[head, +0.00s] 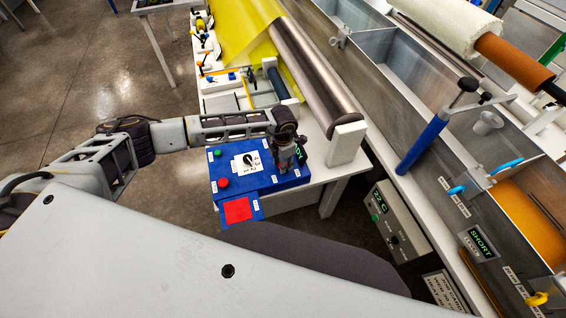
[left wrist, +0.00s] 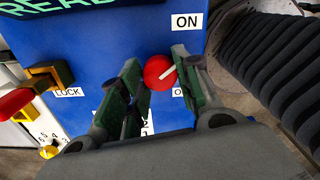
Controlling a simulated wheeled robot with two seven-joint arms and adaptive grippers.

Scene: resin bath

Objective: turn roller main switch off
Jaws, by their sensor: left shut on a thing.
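The roller main switch is a red round knob (left wrist: 160,72) with a white pointer line, on a blue panel. An ON label (left wrist: 186,21) sits above it to the right; another label below is mostly hidden by a finger. The pointer slants up to the right, between the two labels. My left gripper (left wrist: 155,68) has its green fingers on either side of the knob and is shut on it. In the head view my left gripper (head: 290,152) covers the switch at the right part of the blue control box (head: 262,182). My right gripper is not in view.
In the left wrist view, a brass-coloured part (left wrist: 50,75) stands near a LOCK label, with a red and yellow part beside it. The head view shows a rotary dial (head: 249,160), a red square (head: 237,210), a steel roller (head: 312,75) and a metal bath at right.

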